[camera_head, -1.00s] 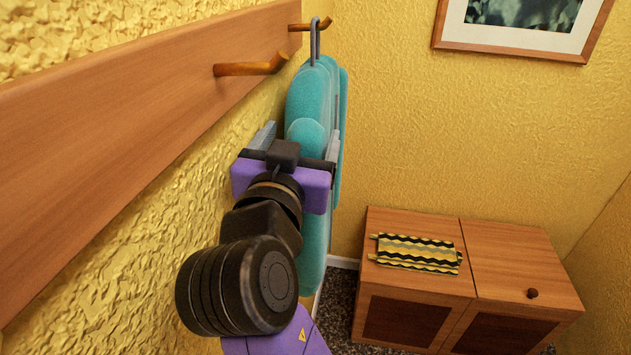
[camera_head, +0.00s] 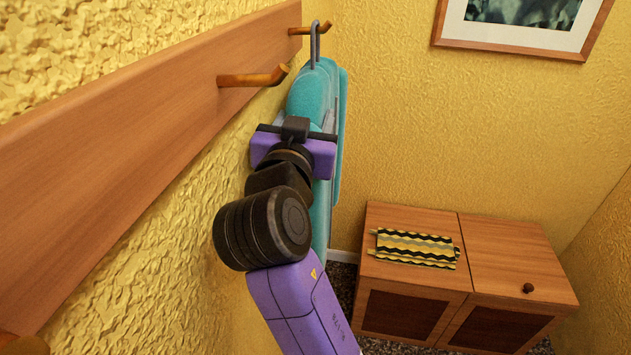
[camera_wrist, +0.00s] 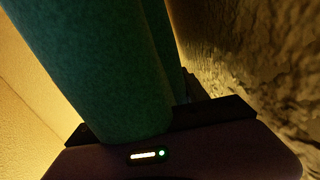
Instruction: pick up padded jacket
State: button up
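The padded jacket (camera_head: 310,95) is teal and hangs from a wall hook by a grey hanger at its top. My gripper (camera_head: 308,122) is at the jacket's near edge, with its purple body upright against the teal padding. One grey finger shows on the jacket's right side; the other is hidden in the head view. In the wrist view the jacket (camera_wrist: 110,70) fills the space in front of the gripper body, with a dark finger (camera_wrist: 190,85) beside it on the wall side. The fingers look spread, with the jacket between them; firm contact is not visible.
A wooden rail (camera_head: 130,130) with hooks (camera_head: 255,79) runs along the textured yellow wall, close to my arm. A wooden cabinet (camera_head: 505,255) with a zigzag-patterned folded item (camera_head: 415,249) stands at the right. A framed picture (camera_head: 520,25) hangs above it.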

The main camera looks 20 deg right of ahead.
grip_shut()
jog(key=shift+r, duration=0.1)
jog(key=shift+r, duration=0.1)
